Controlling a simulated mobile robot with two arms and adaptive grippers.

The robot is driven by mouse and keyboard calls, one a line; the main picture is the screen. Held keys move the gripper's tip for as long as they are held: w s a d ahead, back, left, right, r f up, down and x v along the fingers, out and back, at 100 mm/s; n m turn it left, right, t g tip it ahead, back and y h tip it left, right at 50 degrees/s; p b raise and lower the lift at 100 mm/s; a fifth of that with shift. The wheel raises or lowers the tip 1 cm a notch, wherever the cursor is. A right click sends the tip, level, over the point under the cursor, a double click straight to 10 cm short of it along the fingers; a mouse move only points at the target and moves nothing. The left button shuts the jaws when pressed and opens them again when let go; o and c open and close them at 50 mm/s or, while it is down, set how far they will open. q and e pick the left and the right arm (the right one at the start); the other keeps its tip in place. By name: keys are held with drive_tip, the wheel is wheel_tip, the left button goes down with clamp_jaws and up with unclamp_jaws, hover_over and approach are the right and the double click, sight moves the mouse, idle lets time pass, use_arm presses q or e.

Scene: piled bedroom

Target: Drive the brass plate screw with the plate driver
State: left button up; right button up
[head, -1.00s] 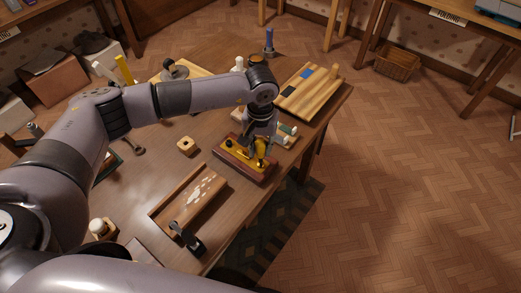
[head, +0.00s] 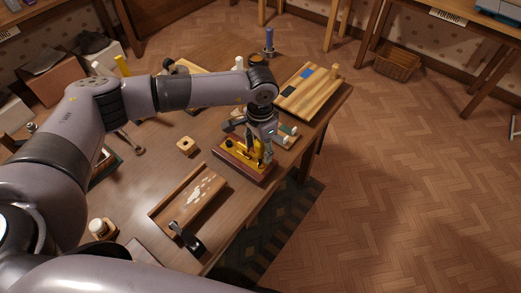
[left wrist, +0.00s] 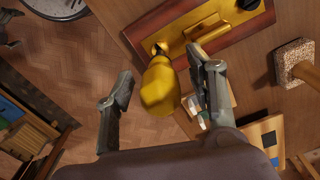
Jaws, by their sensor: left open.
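A brass plate (head: 238,152) lies on a dark red-brown wooden block (head: 232,170) near the table's right edge. The plate also shows at the top of the left wrist view (left wrist: 205,22). A driver with a bulbous yellow handle (left wrist: 160,90) stands at the plate, its lower end near one end of it. My left gripper (head: 262,155) is over that end of the block. In the left wrist view its open fingers (left wrist: 162,100) are on either side of the handle, with gaps showing. The screw itself is hidden or too small to tell. My right gripper is out of view.
Open floor is to the right.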

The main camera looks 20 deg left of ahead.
use_arm(q)
drive_tip(key=shift+r+p, duration=1.1)
drive_tip(key=shift+r, duration=2.45)
drive_tip(key=shift+f, duration=0.1)
